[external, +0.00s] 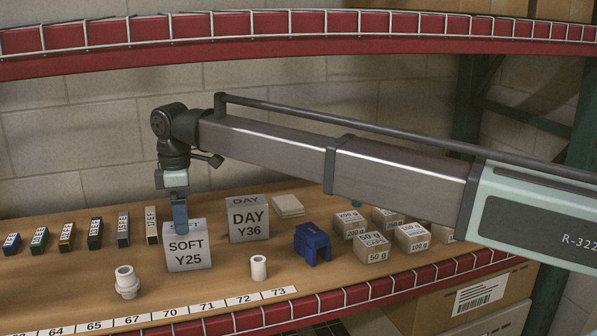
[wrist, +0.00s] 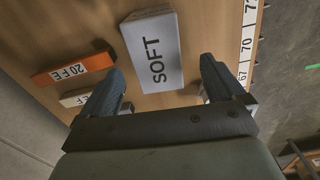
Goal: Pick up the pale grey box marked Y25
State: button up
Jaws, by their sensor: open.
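The pale grey box marked Y25 (external: 189,250) stands upright on the wooden shelf, with SOFT and Y25 on its front. In the wrist view its top, marked SOFT (wrist: 152,55), lies ahead of and between my fingers. My gripper (external: 180,222) is open and points down at the box's top in the external view. In the wrist view my gripper (wrist: 160,85) shows a finger on each side with nothing between the tips but the box beyond. I cannot tell whether a finger touches the box.
A similar box marked DAY Y36 (external: 248,219) stands to the right. A blue part (external: 312,244) and several small cartons (external: 375,248) are further right. White fittings (external: 126,282) stand in front. A row of small labelled boxes (external: 95,233) is at left, close to my gripper.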

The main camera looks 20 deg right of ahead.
aim_at(187, 242)
jog(key=shift+w+d+f, duration=0.1)
jog(key=shift+f, duration=2.05)
jog(key=shift+w+d+f, duration=0.1)
jog(key=shift+f, duration=2)
jog(key=shift+c, duration=0.4)
jog(key=c, duration=1.1)
